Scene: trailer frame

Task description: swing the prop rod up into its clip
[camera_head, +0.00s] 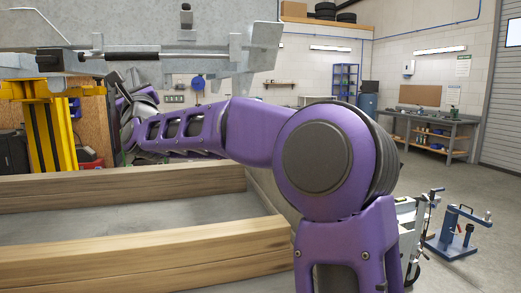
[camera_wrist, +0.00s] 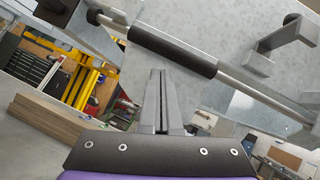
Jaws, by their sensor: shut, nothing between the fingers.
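The prop rod (camera_wrist: 240,89) is a thin metal rod with a black sleeve (camera_wrist: 174,51). It runs slantwise across the wrist view along a grey galvanized frame. In the head view the rod lies nearly level, its sleeve (camera_head: 132,52) at upper left. A grey hooked bracket (camera_wrist: 286,42), apparently the clip, stands off the plate above the rod; the rod is outside it. My gripper (camera_wrist: 159,72) is shut and empty, its tips just below the sleeve in the picture. Whether they touch it I cannot tell. In the head view my gripper is hard to make out behind my wrist.
Timber beams (camera_head: 140,250) lie low in front, below my arm. A yellow stand (camera_head: 48,135) is at the left, under the frame. A blue-handled device (camera_head: 458,235) stands on the floor at right. A workbench (camera_head: 437,133) is far back, with open floor before it.

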